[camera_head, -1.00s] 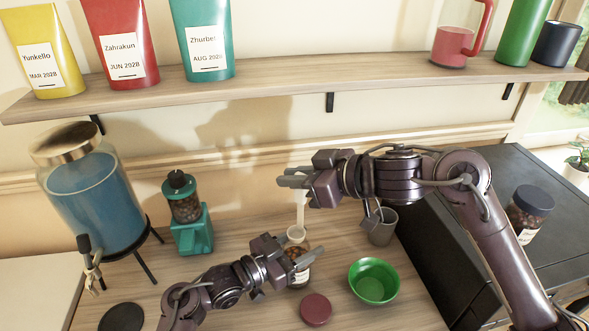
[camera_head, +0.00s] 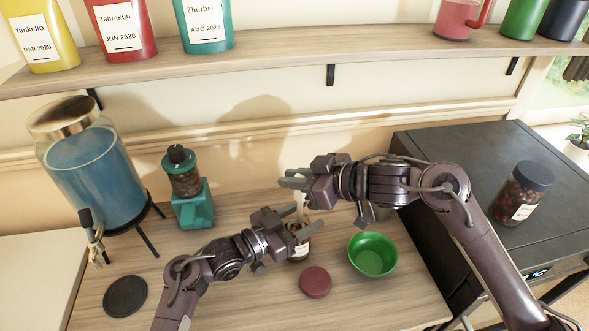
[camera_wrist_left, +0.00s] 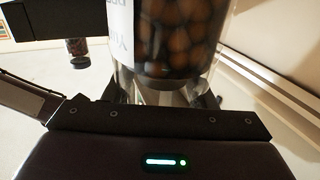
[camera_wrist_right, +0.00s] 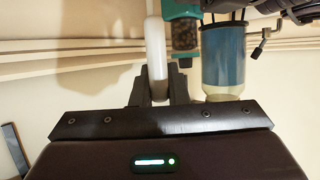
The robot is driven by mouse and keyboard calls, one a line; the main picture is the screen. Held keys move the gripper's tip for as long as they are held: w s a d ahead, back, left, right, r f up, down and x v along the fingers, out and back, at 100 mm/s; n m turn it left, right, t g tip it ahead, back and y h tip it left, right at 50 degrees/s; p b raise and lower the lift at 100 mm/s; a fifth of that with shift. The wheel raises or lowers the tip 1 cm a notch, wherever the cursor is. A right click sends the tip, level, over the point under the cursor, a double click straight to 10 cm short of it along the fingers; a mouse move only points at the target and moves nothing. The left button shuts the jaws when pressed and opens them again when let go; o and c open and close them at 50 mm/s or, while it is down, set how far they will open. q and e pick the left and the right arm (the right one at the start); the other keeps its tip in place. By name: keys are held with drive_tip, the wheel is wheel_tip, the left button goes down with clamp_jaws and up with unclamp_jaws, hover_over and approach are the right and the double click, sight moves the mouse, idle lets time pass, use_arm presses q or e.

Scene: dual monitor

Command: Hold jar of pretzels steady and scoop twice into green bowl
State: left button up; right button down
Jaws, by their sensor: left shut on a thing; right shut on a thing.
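The jar of pretzels (camera_head: 299,250), a clear jar with a white label and brown contents, stands on the counter. My left gripper (camera_head: 305,225) is shut on it; the jar fills the top of the left wrist view (camera_wrist_left: 172,40). My right gripper (camera_head: 292,182) is above it, shut on the white scoop (camera_wrist_right: 156,52), which hangs handle up. In the head view the scoop's lower end is at the jar's mouth, mostly hidden behind my left gripper, so its depth inside is unclear. The green bowl (camera_head: 372,255) stands on the counter right of the jar and looks empty.
A dark red lid (camera_head: 315,282) lies in front of the jar. A black disc (camera_head: 125,296), a teal grinder (camera_head: 190,195) and a blue drink dispenser (camera_head: 95,185) are at left. A dark-lidded jar (camera_head: 522,193) stands on the black appliance (camera_head: 450,160) at right.

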drive_tip(key=shift+f, duration=2.25)
wheel_tip(320, 180, up, 13)
idle(0.7)
drive_tip(key=shift+d+f, duration=0.1)
